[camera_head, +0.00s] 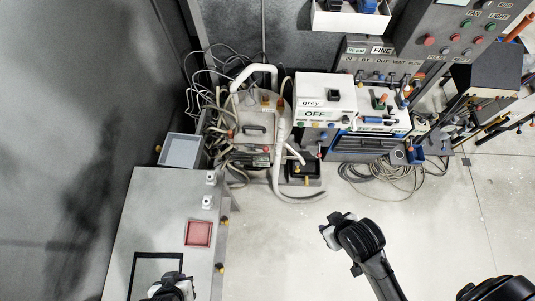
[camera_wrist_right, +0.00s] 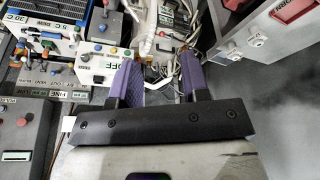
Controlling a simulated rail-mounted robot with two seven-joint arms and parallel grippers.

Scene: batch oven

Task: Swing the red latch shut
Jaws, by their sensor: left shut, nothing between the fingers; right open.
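I cannot make out a red latch for certain in either view. A red square panel (camera_head: 198,233) lies on the face of the grey cabinet (camera_head: 150,215) at the left of the head view. A red lettered plate also shows at the upper right of the right wrist view (camera_wrist_right: 290,10). My left gripper (camera_head: 172,286) is shut and empty at the bottom edge of the head view, over the cabinet's dark-framed area and partly cut off. My right gripper (camera_wrist_right: 163,80) is open, its purple fingers apart with nothing held between them.
Two white knobs (camera_head: 207,201) stand on the cabinet. A grey tray (camera_head: 181,150) is beyond it. A cluttered machine with hoses (camera_head: 258,120) and a white box marked OFF (camera_head: 325,98) fill the back. Loose cables (camera_head: 385,175) lie on the floor; the pale floor (camera_head: 290,240) between is clear.

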